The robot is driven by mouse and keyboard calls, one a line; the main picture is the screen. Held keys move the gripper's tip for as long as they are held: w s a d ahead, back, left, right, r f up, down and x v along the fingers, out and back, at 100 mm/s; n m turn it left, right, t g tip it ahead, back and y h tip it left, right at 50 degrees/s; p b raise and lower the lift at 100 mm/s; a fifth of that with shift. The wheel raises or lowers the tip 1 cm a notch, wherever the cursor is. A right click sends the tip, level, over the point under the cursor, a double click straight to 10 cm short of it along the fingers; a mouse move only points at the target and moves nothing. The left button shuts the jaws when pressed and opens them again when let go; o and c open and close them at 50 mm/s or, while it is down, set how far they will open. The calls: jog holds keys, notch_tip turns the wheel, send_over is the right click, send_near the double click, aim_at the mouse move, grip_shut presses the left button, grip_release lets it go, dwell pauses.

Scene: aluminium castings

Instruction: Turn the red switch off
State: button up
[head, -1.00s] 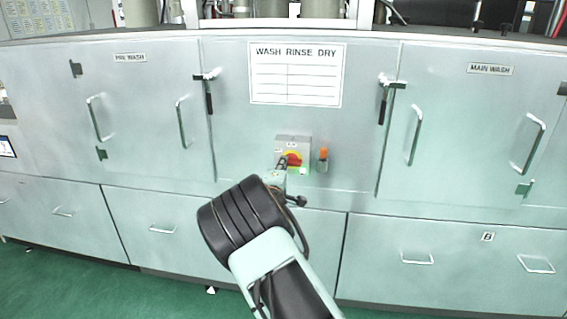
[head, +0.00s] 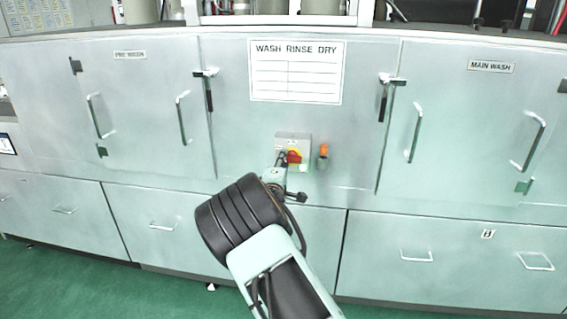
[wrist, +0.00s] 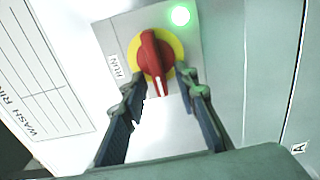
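The red switch (wrist: 152,52) is a rotary knob on a yellow disc, set on a grey box (head: 300,140) on the middle front panel. It also shows in the head view (head: 295,156), partly covered by my gripper (head: 284,160). In the wrist view, the knob's white pointer mark faces the picture's bottom, towards my gripper (wrist: 163,82). My fingers are spread, one tip on each side of the knob's lower end. Whether they touch it I cannot tell. A RUN label (wrist: 114,65) sits left of the knob. A green lamp (wrist: 180,16) is lit beside it.
An orange-topped fitting (head: 323,152) stands just right of the switch box. A WASH RINSE DRY sign (head: 297,72) is above. Cabinet doors with handles (head: 184,118) lie on both sides. The green floor (head: 80,285) in front is clear where visible.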

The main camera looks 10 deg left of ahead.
jog(key=s, duration=1.2)
jog(key=shift+a, duration=0.2)
